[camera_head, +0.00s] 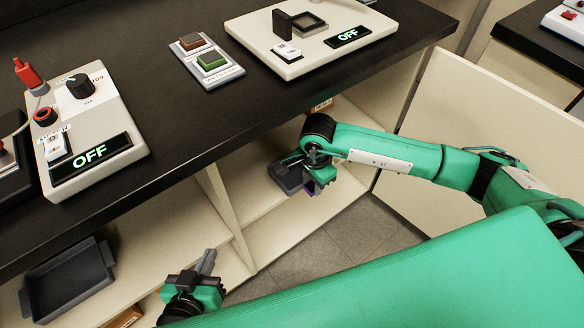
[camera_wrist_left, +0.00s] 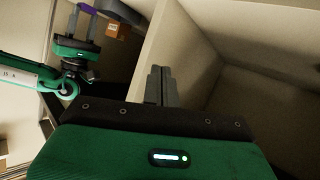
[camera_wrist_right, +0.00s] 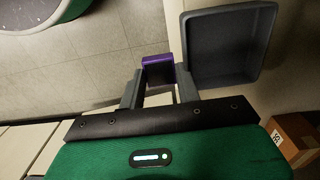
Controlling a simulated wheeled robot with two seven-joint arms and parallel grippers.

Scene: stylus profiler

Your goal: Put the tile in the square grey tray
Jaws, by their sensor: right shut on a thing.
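The purple tile (camera_wrist_right: 158,72) is held on edge between the fingers of my right gripper (camera_wrist_right: 160,90). It also shows, small and partly hidden, in the head view (camera_head: 309,188). A grey tray that looks roughly square (camera_wrist_right: 229,77) lies just right of the tile in the right wrist view, empty; the tile is beside it, not over its floor. In the head view this tray (camera_head: 287,178) is at the lower cabinet, partly hidden by my right gripper. My left gripper (camera_head: 207,262) is empty, its fingers together in the left wrist view (camera_wrist_left: 161,85).
A second, larger dark tray (camera_head: 65,283) stands on the lower left shelf. A cardboard box (camera_wrist_right: 292,138) is near the grey tray. The black worktop (camera_head: 185,110) with instruments overhangs the shelves. An upright divider (camera_head: 222,205) separates the compartments; an open door (camera_head: 430,130) stands right.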

